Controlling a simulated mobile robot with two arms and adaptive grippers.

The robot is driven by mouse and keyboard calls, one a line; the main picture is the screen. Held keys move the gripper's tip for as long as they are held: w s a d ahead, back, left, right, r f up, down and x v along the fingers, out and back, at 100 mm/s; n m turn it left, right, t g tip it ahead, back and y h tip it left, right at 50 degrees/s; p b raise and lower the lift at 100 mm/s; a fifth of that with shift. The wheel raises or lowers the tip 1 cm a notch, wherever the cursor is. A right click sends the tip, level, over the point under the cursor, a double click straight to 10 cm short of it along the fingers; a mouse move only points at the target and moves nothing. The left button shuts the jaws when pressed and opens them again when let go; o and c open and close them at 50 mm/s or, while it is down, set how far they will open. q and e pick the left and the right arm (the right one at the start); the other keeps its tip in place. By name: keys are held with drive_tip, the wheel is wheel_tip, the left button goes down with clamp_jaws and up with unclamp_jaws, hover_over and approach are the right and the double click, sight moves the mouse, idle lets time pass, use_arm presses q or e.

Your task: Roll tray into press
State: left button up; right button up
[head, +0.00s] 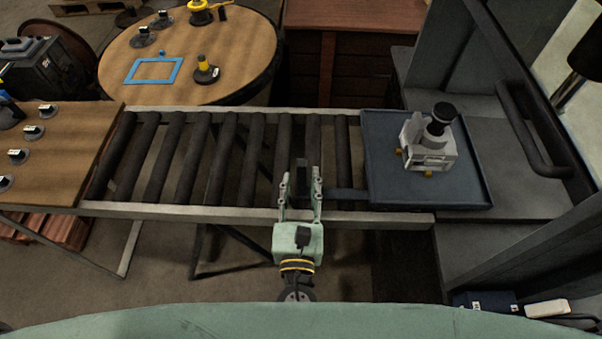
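The blue-grey tray (380,187) lies at the right end of the roller conveyor, partly over the grey press bed (520,190). A light grey metal part with a dark round top (428,150) stands upright on it. A dark flat bar (346,194) runs from the tray's left edge toward my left gripper. My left gripper (300,180) is over the rollers, left of the tray, with its fingers visibly apart. A dark piece shows between the fingers; I cannot tell whether they clamp it. My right gripper is not in view.
The conveyor's rollers (205,160) are bare left of the gripper. A wooden board (60,150) with several small parts is at the left end. A round table (190,45) stands behind. The press's dark frame and curved bar (530,135) flank the tray's right side.

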use_arm(q)
drive_tip(key=s, duration=0.9)
drive_tip(key=shift+a, duration=0.15)
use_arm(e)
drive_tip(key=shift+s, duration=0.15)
